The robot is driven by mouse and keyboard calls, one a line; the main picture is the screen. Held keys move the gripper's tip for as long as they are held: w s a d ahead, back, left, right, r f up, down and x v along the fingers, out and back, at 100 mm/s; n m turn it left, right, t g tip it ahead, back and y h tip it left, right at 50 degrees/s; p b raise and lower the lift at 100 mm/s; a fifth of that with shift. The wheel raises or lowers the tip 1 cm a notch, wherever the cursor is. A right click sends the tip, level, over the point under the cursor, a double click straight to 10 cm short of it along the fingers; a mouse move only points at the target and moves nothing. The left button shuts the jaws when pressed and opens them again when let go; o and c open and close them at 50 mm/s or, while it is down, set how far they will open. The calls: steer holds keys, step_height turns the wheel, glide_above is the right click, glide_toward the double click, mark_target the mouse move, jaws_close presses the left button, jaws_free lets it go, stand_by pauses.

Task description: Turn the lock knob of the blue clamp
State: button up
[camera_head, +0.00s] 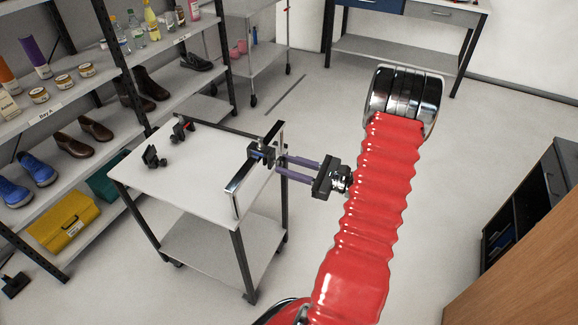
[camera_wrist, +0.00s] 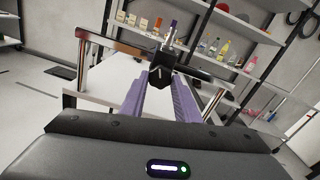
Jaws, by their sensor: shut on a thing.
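A dark clamp (camera_head: 262,153) sits on a shiny metal bar (camera_head: 236,193) at the right edge of a white cart top. Its blue colour is hard to make out. My gripper (camera_head: 284,163), with two long purple fingers, reaches it from the right. In the wrist view, my gripper (camera_wrist: 161,76) has its fingertips on either side of a black lock knob (camera_wrist: 162,74) with a pale, roughly upright line on its face. The gripper is shut on this knob.
Two dark clamp-like pieces (camera_head: 180,132) stand on the cart top (camera_head: 185,165), left of the bar. Shelves with shoes, jars and bottles stand close behind the cart at left. A wooden cabinet (camera_head: 535,255) is at the lower right. Floor is open around my arm.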

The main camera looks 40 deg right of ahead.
steer(key=n, duration=1.1)
steer(key=shift+n, duration=0.3)
steer(key=shift+a, duration=0.1)
stand_by(0.3)
steer(key=o, duration=1.1)
steer(key=shift+c, duration=0.2)
steer(key=v, duration=1.4)
steer(key=shift+f, duration=0.2)
steer(key=shift+a, duration=0.1)
